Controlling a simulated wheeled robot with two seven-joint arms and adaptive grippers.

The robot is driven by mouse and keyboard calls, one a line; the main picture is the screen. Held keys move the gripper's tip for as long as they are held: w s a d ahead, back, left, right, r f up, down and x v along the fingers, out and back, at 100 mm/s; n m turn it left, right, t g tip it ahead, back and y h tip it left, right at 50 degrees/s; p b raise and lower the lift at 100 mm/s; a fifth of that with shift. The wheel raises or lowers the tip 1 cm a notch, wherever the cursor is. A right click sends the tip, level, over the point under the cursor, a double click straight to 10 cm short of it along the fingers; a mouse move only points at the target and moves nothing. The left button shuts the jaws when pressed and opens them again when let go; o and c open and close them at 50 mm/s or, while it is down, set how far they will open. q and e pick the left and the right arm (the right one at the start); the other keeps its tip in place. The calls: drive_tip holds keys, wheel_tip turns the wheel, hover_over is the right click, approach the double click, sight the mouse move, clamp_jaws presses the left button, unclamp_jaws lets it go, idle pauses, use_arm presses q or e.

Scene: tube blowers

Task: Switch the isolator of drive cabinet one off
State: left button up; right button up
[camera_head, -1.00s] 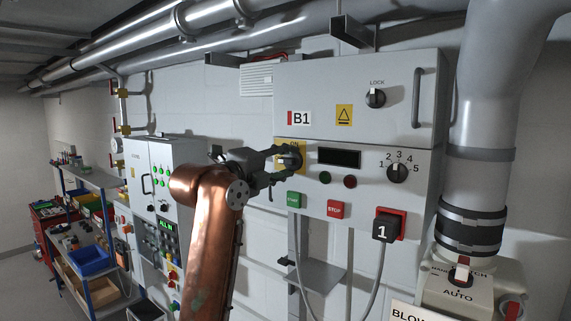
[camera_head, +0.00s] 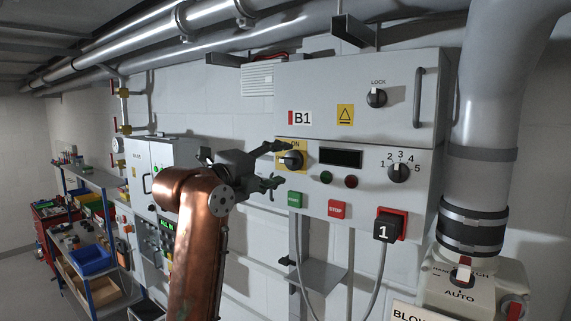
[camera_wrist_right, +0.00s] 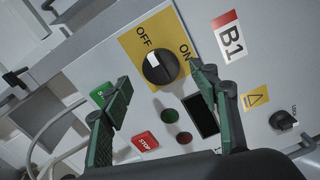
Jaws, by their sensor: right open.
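The isolator of cabinet B1 is a black rotary knob (camera_head: 290,161) on a yellow plate, left on the cabinet's lower front. It also shows in the right wrist view (camera_wrist_right: 161,69), with OFF and ON printed on the plate. Its white mark is on the OFF side; ON is at the top of the plate in the head view. My right gripper (camera_head: 279,164) is open and empty in front of the knob, with its fingers spread to either side. In the wrist view the fingers (camera_wrist_right: 160,78) stand apart from the knob. My left gripper is out of view.
Green START (camera_head: 295,199) and red STOP (camera_head: 338,209) buttons sit below the knob. A display (camera_head: 341,158) and a numbered selector (camera_head: 399,172) are to its right. A large grey pipe (camera_head: 482,120) stands right of the cabinet.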

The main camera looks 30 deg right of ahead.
drive_tip(key=v, duration=0.9)
